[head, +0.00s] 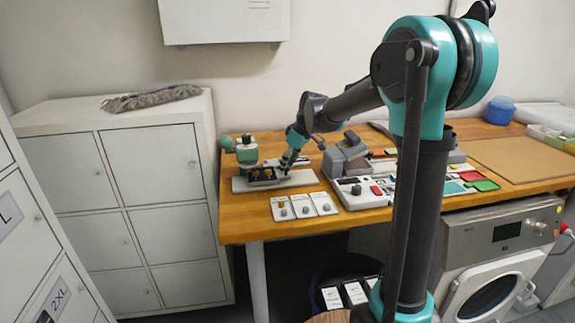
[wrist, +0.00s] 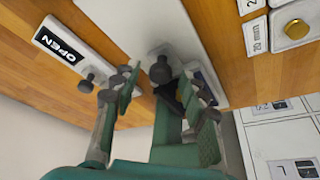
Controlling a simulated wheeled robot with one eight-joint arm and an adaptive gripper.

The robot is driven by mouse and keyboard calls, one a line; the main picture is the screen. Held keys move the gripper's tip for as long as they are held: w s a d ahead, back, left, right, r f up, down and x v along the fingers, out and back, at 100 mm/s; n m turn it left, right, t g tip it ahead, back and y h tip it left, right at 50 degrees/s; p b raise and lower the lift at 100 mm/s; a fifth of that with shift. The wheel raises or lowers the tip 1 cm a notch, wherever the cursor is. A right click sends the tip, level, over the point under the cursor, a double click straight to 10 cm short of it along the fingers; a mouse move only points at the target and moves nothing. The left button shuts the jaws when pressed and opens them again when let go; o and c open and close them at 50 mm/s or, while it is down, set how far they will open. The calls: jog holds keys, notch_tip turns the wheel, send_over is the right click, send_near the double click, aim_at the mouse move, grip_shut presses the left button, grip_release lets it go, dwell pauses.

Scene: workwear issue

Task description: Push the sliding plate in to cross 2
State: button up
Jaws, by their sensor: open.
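A pale flat plate (head: 306,178) lies on the left part of the wooden table, and dark parts sit on it. It also shows in the wrist view (wrist: 148,25). I take it for the sliding plate or its base, but cannot tell which. My gripper (head: 285,167) is low over it. In the wrist view my gripper (wrist: 158,88) is open, with its fingers apart and a dark round knob (wrist: 160,69) between and just beyond the tips. I cannot tell whether they touch. No cross marks can be made out, so cross 2 is not identified.
Several white cards with knobs (head: 303,206) lie in front. A grey press (head: 347,155) and button panel (head: 362,192) stand to the right.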

aim_at(271, 172)
jog(key=shift+c, duration=0.2)
grip_shut()
jog(key=shift+a, duration=0.1)
jog(key=shift+s+a, duration=0.25)
jog(key=shift+a, duration=0.9)
jog(key=shift+s+a, duration=0.2)
jog(key=shift+a, duration=0.95)
jog(key=shift+o, duration=0.2)
grip_release()
jog(key=shift+a, duration=0.1)
jog(key=v, duration=1.2)
